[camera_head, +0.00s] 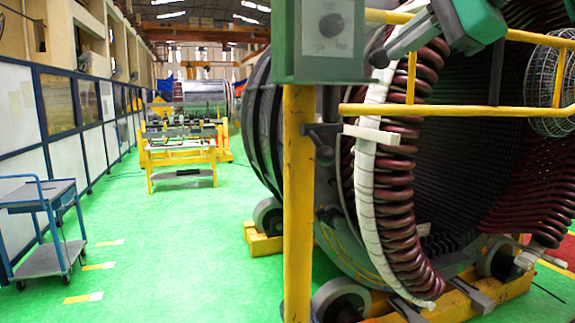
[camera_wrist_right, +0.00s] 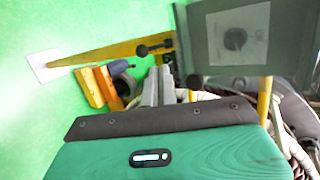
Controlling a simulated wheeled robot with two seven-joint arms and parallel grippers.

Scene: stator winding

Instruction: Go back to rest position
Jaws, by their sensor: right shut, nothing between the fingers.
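My right gripper (camera_head: 382,56) comes in at the top right of the head view. Its grey fingers are shut with nothing between them. They point left and down in front of the white-wrapped ring (camera_head: 366,185) of the stator (camera_head: 400,215). In the right wrist view the closed fingers (camera_wrist_right: 160,72) stand side by side above the green gripper body, left of a grey-green box. The stator fills the right side, with dark red coils along its opening. My left gripper is not in view.
The grey-green box (camera_head: 320,45) sits on a yellow post (camera_head: 297,200) close in front. A yellow rail (camera_head: 460,110) crosses the stator opening. A blue-grey cart (camera_head: 45,225) stands at left, and a yellow rack (camera_head: 180,150) farther back. The green floor between is clear.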

